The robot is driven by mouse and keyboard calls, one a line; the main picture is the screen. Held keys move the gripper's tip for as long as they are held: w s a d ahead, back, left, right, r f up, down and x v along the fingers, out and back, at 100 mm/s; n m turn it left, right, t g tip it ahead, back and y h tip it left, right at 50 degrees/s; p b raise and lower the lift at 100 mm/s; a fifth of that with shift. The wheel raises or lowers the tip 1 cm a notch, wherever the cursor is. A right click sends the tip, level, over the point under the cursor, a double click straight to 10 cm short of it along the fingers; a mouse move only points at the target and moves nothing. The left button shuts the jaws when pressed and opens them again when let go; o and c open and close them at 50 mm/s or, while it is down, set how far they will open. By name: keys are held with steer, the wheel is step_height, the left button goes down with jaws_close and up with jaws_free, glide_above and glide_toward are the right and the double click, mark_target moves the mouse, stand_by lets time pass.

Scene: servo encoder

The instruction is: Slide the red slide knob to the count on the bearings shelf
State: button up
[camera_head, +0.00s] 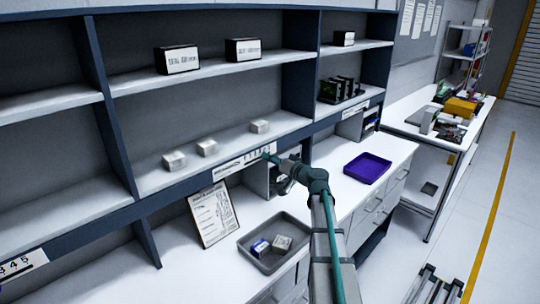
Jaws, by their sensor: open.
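A white label strip with printed marks (232,167) runs along the front edge of the middle shelf. My gripper (270,157) is at the strip's right part, small and partly hidden by my own arm; it is open. I cannot make out a red knob there, and I cannot tell whether the gripper touches the strip. On the middle shelf (225,133) stand three small white boxes: a left one (174,160), a middle one (207,147) and a right one (259,126). The strip's lettering is too small to read.
A second numbered strip (22,265) shows at lower left. Labelled boxes (177,60) stand on the upper shelf. My arm crosses in front of the counter.

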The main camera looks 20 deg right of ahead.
steer(key=shift+w+a, duration=0.1)
steer(key=shift+w, duration=0.2)
jaws_close()
